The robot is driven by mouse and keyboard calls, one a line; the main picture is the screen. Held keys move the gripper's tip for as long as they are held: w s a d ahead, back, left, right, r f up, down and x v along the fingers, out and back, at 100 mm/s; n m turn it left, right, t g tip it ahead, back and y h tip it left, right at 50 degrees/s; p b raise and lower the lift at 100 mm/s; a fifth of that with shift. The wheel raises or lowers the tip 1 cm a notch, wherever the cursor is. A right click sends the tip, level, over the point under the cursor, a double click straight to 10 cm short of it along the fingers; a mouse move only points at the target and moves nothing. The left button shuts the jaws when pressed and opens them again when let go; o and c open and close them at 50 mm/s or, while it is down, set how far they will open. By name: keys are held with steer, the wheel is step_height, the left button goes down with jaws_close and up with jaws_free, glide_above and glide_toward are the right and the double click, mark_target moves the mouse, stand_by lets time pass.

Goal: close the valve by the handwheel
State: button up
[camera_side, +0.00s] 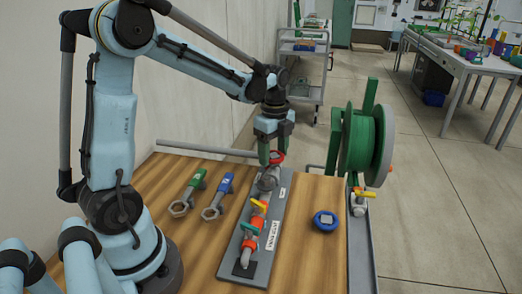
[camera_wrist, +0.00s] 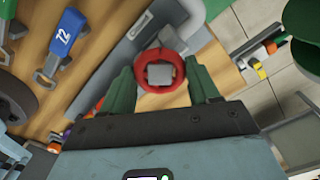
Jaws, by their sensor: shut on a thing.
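The red handwheel (camera_side: 277,157) sits on top of the grey valve body (camera_side: 268,178) at the far end of the skid plate. My gripper (camera_side: 271,157) points down over it with green fingers. In the wrist view my gripper (camera_wrist: 163,90) has one finger on each side of the red handwheel (camera_wrist: 160,58), shut on its rim. The wheel's grey square hub shows in its middle. The exact finger contact is partly hidden by the fingers.
The grey skid plate (camera_side: 235,262) carries orange fittings, a teal handle and a yellow lever. A green-handled wrench (camera_side: 190,191) and a blue-handled wrench (camera_side: 219,195) lie left.

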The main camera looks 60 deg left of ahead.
steer(key=m, duration=0.4)
steer(key=shift+m, duration=1)
steer(key=m, duration=0.4)
steer(key=shift+m, duration=0.3)
steer(key=o, duration=1.1)
steer(key=shift+m, duration=0.3)
steer(key=shift+r, duration=0.1)
